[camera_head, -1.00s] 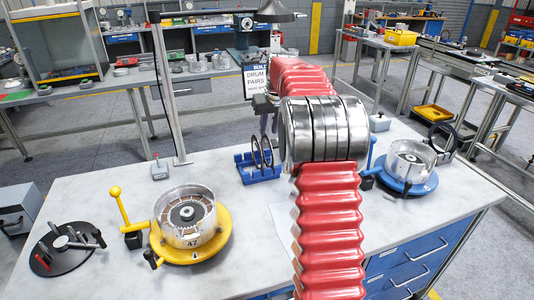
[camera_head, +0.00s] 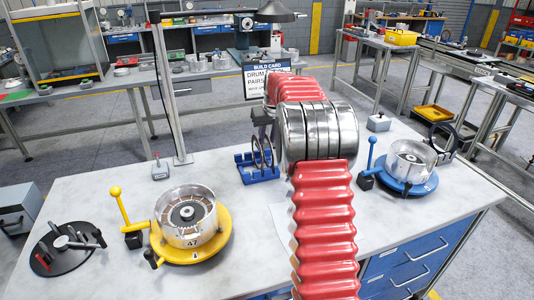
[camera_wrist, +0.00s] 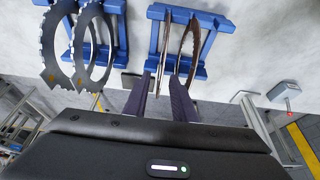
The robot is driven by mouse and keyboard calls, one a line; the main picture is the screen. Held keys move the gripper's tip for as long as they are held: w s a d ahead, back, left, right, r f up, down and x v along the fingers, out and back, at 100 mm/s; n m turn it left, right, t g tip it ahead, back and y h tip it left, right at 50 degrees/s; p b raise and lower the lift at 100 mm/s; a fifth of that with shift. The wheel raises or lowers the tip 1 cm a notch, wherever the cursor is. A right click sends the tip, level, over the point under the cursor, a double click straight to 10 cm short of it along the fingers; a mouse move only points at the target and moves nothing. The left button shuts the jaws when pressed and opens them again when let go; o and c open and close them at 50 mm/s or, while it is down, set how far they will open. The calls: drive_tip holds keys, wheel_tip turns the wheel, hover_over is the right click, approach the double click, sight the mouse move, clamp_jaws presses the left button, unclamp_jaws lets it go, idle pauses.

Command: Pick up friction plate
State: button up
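Two thin brownish ring plates, seen nearly edge-on, stand upright in a blue rack (camera_wrist: 205,22) in the wrist view. The left friction plate (camera_wrist: 164,50) reaches down between the two dark purple fingers of my gripper (camera_wrist: 162,100). The right friction plate (camera_wrist: 189,45) stands by the right finger. My fingers are apart, and no grip on a plate shows. In the head view the blue rack (camera_head: 262,178) holds the friction plates (camera_head: 256,155), with my gripper (camera_head: 263,126) just above and behind them, partly hidden by my arm.
Toothed grey plates (camera_wrist: 55,45) stand in another blue rack (camera_wrist: 115,8) at left in the wrist view. A yellow-based drum fixture (camera_head: 215,245) is at left and a blue-based one (camera_head: 415,187) at right. A small grey box with a red-tipped stick (camera_head: 160,170) stands nearby.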

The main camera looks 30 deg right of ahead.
drive_tip(key=shift+c, duration=0.3)
clamp_jaws()
idle(1.3)
